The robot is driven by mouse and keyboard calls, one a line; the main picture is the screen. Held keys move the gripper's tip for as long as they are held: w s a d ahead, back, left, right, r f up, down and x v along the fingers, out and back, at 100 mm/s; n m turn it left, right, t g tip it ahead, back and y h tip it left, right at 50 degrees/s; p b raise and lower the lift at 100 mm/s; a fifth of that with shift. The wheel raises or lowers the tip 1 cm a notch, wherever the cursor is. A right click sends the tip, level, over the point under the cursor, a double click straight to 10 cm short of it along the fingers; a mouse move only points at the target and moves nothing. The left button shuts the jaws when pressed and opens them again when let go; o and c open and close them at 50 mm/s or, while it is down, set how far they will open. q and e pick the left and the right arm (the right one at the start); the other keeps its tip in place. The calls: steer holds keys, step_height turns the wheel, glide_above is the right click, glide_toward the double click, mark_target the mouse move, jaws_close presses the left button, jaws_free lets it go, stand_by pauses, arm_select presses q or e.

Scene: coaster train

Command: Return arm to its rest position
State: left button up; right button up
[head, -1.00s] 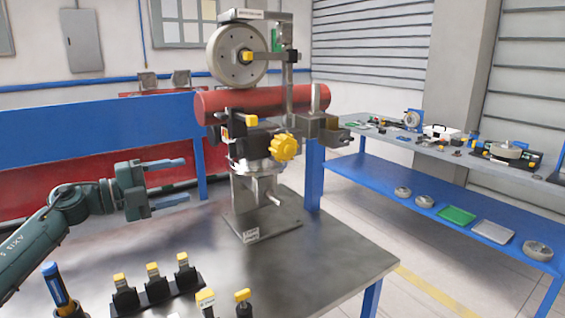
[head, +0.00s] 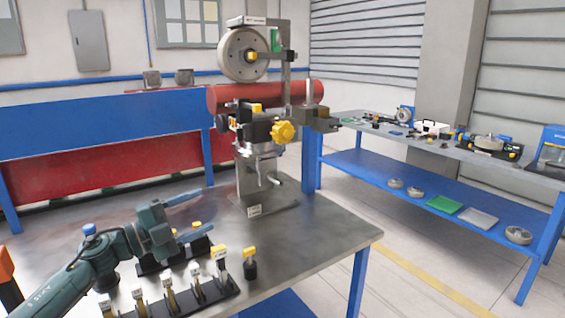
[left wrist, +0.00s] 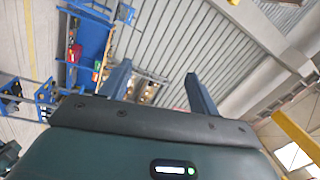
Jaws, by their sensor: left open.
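My left gripper (head: 211,209) is dark green with two blue-grey fingers. It is open and empty, with a clear gap between the fingers. In the head view it is at the lower left over the steel bench (head: 318,232), pointing right, short of the bench machine (head: 262,135). The left wrist view shows both fingers (left wrist: 158,72) apart with nothing held between them. My left arm comes in from the lower left corner. My right gripper is in neither view.
A front rack (head: 215,296) with several yellow-topped tools and another rack (head: 150,268) lie beneath and beside my left arm. A yellow-topped piece (head: 250,265) stands beside them. A blue shelf table (head: 430,192) is at the right. The bench's right part is clear.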

arm_select(q)
steer(key=s+d+f+n+t+y, duration=0.1)
steer(key=s+f+n+t+y, duration=0.15)
steer(key=s+f+n, duration=0.4)
steer(key=s+d+f+n+t+y, duration=0.1)
steer(key=s+f+n+y, duration=0.2)
steer(key=f, duration=0.6)
steer(key=s+d+f+n+t+y, duration=0.1)
steer(key=s+d+f+n+y, duration=0.2)
steer(key=f+n, duration=0.4)
steer(key=s+a+f+n+g+y, duration=0.1)
steer(key=s+f+n+g+y, duration=0.1)
steer(key=s+f, duration=0.5)
steer(key=s+a+f+n+g+y, duration=0.1)
steer(key=s+f+n+g, duration=0.3)
steer(key=s, duration=0.9)
step_height(320, 180, down, 3)
steer(key=shift+s+a+f+n+y, duration=0.15)
steer(key=shift+s+n+y, duration=0.2)
steer(key=shift+y, duration=0.3)
